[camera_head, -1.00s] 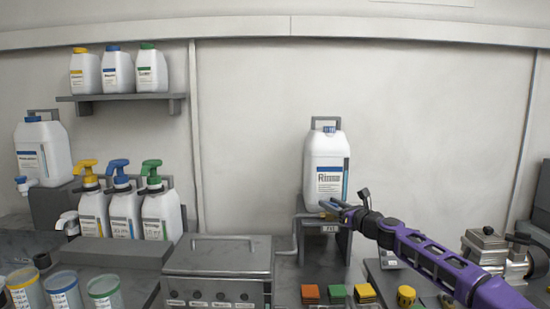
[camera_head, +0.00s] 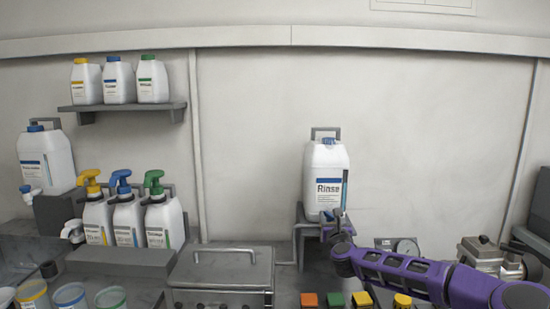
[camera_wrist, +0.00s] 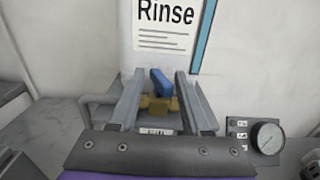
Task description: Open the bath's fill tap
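A tap with a blue lever (camera_wrist: 161,82) and a brass body (camera_wrist: 160,106) shows in the wrist view, in front of the white Rinse container (camera_wrist: 166,35). In the head view the container (camera_head: 326,180) stands on a grey stand (camera_head: 300,222); the tap is mostly hidden there by my arm. My gripper (camera_wrist: 160,92) is open, one finger on each side of the tap. Whether a finger touches it I cannot tell. The lidded metal bath (camera_head: 222,268) stands left of the stand, and a grey pipe (camera_wrist: 97,101) runs left from the tap area.
Pump bottles (camera_head: 128,220) and a white jug (camera_head: 45,160) stand at the left, and a metal compressor (camera_head: 485,255) at the right.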

